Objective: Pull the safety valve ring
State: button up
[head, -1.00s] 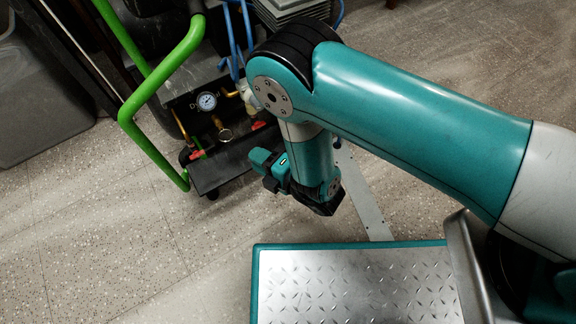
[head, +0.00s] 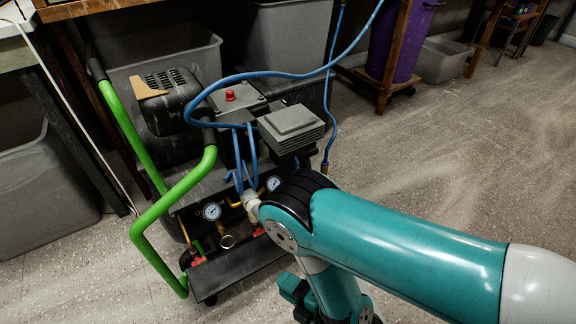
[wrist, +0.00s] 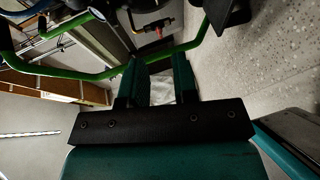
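The safety valve ring (head: 227,242) is a small pale metal ring on the front of the compressor (head: 190,150), between two gauges and just above a black front ledge. In the wrist view I cannot make out the ring; a red valve handle (wrist: 165,22) shows at the top. In the head view my gripper (head: 292,290) is low in the picture, to the right of and below the ring, apart from the compressor. My arm hides part of it.
The compressor's green tube handle (head: 165,215) sticks out on the left of the ring. Blue hoses (head: 240,150) run over its top. Grey bins (head: 290,45) and a purple barrel (head: 405,40) stand behind. The speckled floor on the right is clear.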

jog(key=w+a+r+m+h+p, duration=0.2)
jog(key=w+r+m+h+p, duration=0.15)
jog(key=w+r+m, duration=0.65)
jog(key=w+d+r+m+g+h, duration=0.2)
jog(key=w+r+m+h, duration=0.1)
jog(key=r, duration=1.1)
jog(key=s+d+r+m+g+h+p, duration=0.1)
jog(key=s+d+r+m+g+p, duration=0.15)
jog(key=s+d+r, duration=0.45)
jog(key=s+d+r+m+g+p, duration=0.1)
jog(key=s+d+r+m+g, duration=0.15)
jog(key=s+r, duration=0.45)
jog(key=s+d+r+m+g+h+p, duration=0.1)
jog(key=s+d+r+m+g, duration=0.25)
jog(key=r, duration=0.65)
notch_tip(320, 180, up, 37)
jog(key=s+d+t+p, duration=0.1)
jog(key=p, duration=3.7)
jog(key=shift+d+r, duration=0.15)
jog(key=shift+d, duration=0.15)
jog(key=shift+n, duration=0.25)
